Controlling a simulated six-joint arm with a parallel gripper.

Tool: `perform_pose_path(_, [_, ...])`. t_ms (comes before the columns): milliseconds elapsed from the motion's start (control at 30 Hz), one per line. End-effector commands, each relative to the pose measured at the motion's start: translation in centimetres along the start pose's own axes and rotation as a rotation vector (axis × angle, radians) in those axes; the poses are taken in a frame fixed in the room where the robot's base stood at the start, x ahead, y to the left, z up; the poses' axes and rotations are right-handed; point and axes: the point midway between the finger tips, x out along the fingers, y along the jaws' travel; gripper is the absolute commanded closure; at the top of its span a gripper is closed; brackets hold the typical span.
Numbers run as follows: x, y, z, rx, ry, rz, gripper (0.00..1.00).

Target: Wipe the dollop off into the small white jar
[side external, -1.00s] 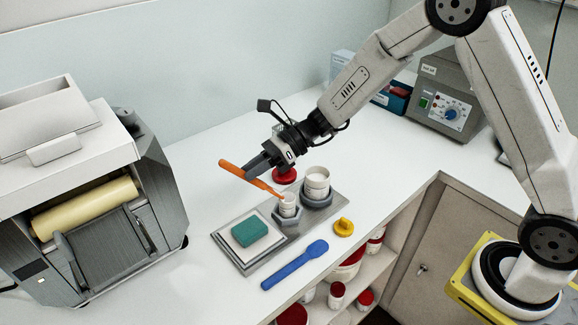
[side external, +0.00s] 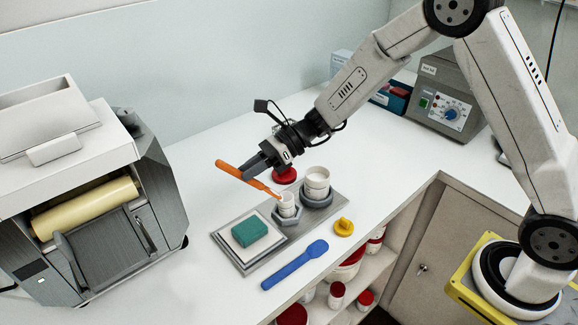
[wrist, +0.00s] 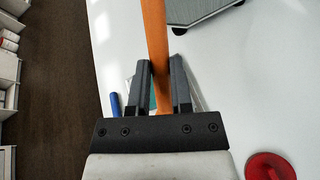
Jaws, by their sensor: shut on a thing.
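My gripper (side external: 256,168) is shut on an orange spatula (side external: 229,168), and its jaws clasp the handle in the wrist view (wrist: 161,85). The spatula slopes down to the right. Its low end reaches the mouth of the small white jar (side external: 287,206); I cannot tell whether it touches the rim. A small pale bit shows at that end, too small to make out as the dollop. The small jar stands upright in a grey hexagonal holder (side external: 287,217) on the metal plate. In the wrist view the jar and the spatula's low end are out of sight.
A larger white jar (side external: 317,182) stands behind the small one, near a red lid (side external: 285,175). A green block (side external: 250,232) sits on a square pad. A blue spatula (side external: 295,265) and a yellow lid (side external: 344,227) lie in front. The roller mill (side external: 85,205) stands left.

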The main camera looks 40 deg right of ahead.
Motion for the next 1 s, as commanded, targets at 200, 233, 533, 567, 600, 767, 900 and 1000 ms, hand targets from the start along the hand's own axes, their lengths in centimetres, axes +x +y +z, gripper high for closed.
perform_pose_path(200, [-0.1, 0.1, 0.3, 0.000, 0.001, 0.000, 1.00])
perform_pose_path(233, [-0.2, 0.1, 0.4, -0.001, 0.001, 0.000, 1.00])
perform_pose_path(533, [-0.7, 0.5, 1.8, -0.001, 0.000, 0.000, 1.00])
perform_pose_path(567, [-0.8, 0.5, 1.9, -0.002, 0.000, 0.000, 1.00])
perform_pose_path(600, [-0.8, 0.5, 2.1, -0.002, 0.000, 0.000, 1.00])
perform_pose_path(767, [-1.1, 0.7, 2.8, -0.001, -0.001, 0.000, 1.00])
perform_pose_path(900, [-1.4, 0.9, 3.5, -0.001, 0.000, 0.000, 1.00])
perform_pose_path(1000, [-1.6, 1.0, 3.9, -0.001, 0.000, 0.000, 1.00])
